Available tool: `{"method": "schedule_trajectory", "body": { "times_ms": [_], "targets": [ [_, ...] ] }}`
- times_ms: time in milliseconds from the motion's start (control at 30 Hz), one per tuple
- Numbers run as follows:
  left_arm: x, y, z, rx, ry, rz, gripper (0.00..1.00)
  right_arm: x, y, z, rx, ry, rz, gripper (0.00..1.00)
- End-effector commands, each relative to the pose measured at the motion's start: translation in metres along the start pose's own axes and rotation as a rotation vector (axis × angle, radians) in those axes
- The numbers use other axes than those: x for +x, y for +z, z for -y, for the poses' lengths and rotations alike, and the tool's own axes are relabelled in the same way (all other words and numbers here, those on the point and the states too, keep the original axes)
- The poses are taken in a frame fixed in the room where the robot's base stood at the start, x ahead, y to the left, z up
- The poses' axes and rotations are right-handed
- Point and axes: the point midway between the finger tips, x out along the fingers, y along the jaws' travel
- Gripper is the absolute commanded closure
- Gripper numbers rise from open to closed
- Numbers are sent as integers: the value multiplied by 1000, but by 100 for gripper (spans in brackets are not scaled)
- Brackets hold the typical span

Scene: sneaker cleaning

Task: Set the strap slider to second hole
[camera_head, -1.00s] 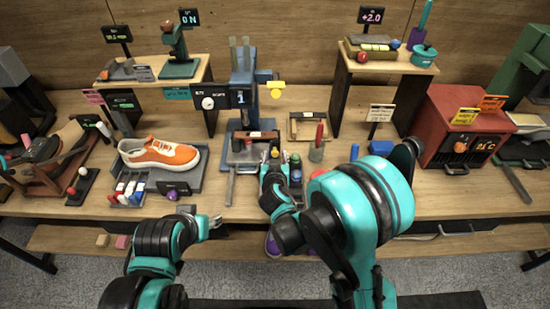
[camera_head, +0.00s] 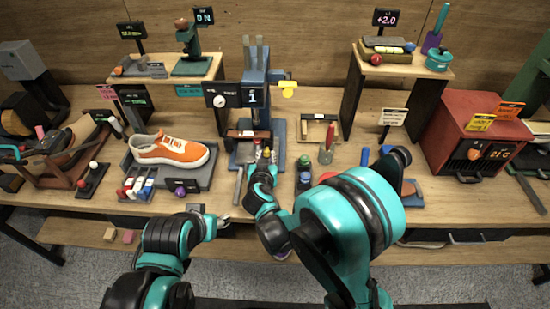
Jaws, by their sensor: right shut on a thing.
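The blue stand (camera_head: 256,88) in the middle of the bench has a small display reading 1 and a white dial (camera_head: 219,100) on its left. A dark reddish-brown bar with a pale patch (camera_head: 246,134) lies across its base. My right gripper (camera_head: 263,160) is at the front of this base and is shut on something. The held thing is mostly hidden; small yellow and red parts show by the fingertips. I cannot make out the strap slider or its holes. My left gripper (camera_head: 212,222) is low at the bench's front edge, away from the stand, its jaws unclear.
An orange sneaker (camera_head: 172,149) rests on a grey tray to the left. A red oven (camera_head: 466,125) stands farther right.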

Motion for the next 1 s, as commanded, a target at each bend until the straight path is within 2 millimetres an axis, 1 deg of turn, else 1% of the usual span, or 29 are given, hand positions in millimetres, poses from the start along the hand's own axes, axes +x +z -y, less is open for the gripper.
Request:
{"method": "schedule_trajectory", "body": {
  "times_ms": [33,200,233,300,567,667,767,1000],
  "targets": [
    [0,0,0,0,0,0,52,0,0,4,3,-7,0,100],
    [0,0,0,0,0,0,52,0,0,4,3,-9,-1,100],
    [0,0,0,0,0,0,52,0,0,4,2,-10,-1,72],
    [0,0,0,0,0,0,52,0,0,4,2,-9,-1,56],
    [0,0,0,0,0,0,52,0,0,3,1,-7,-1,56],
    [0,0,0,0,0,0,52,-5,0,3,1,-7,0,56],
    [0,0,0,0,0,0,52,-18,0,3,-1,-7,0,56],
    [0,0,0,0,0,0,52,-70,0,4,-1,-10,-1,56]
  ]
}}
